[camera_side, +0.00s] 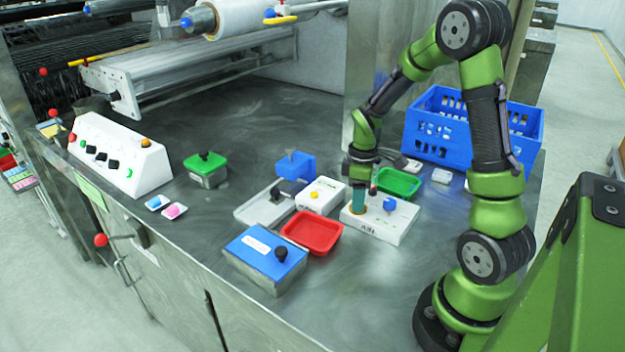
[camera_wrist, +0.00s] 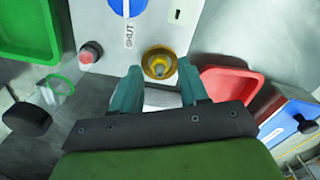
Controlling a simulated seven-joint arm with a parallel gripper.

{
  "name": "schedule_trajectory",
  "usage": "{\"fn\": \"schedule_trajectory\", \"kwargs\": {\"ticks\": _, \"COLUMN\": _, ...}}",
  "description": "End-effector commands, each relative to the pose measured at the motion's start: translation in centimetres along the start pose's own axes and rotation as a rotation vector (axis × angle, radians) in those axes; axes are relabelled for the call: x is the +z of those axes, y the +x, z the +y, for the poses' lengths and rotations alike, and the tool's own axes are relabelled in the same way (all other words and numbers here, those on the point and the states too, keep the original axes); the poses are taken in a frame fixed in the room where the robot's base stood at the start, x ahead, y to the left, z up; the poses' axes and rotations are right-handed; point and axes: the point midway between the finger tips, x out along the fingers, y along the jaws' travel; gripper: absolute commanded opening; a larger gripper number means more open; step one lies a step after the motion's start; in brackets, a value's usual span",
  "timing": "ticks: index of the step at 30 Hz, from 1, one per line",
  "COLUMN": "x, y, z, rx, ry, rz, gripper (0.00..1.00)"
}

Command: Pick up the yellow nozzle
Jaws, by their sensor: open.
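The yellow nozzle (camera_wrist: 159,64) is a round yellow ring with a grey centre, on the metallic-looking face of a white unit in the wrist view. My gripper (camera_wrist: 160,80) is open, its teal fingers on either side of the nozzle's near edge. Contact cannot be told. In the side view my gripper (camera_side: 357,200) points down at the left end of the white unit (camera_side: 385,224), and its fingers mostly hide the nozzle there. A blue knob (camera_wrist: 128,7) marked SHUT and a red knob (camera_wrist: 90,52) are close by.
A red tray (camera_side: 312,232) and a blue-lidded box (camera_side: 262,256) stand left of the unit. A green tray (camera_side: 398,183) and a blue crate (camera_side: 455,130) stand behind it. A white box with a yellow button (camera_side: 320,195) is close on the left.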

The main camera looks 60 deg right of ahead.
Motion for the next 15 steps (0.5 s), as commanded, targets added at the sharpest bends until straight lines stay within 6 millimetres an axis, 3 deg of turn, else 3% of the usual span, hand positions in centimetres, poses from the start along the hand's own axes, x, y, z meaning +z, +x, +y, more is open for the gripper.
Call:
{"fn": "schedule_trajectory", "kwargs": {"ticks": 6, "x": 0.0, "y": 0.05, "z": 0.01, "rx": 0.0, "ry": 0.001, "rz": 0.001, "gripper": 0.44}}
{"fn": "schedule_trajectory", "kwargs": {"ticks": 15, "x": 0.0, "y": 0.02, "z": 0.02, "rx": 0.0, "ry": 0.001, "rz": 0.001, "gripper": 0.0}}
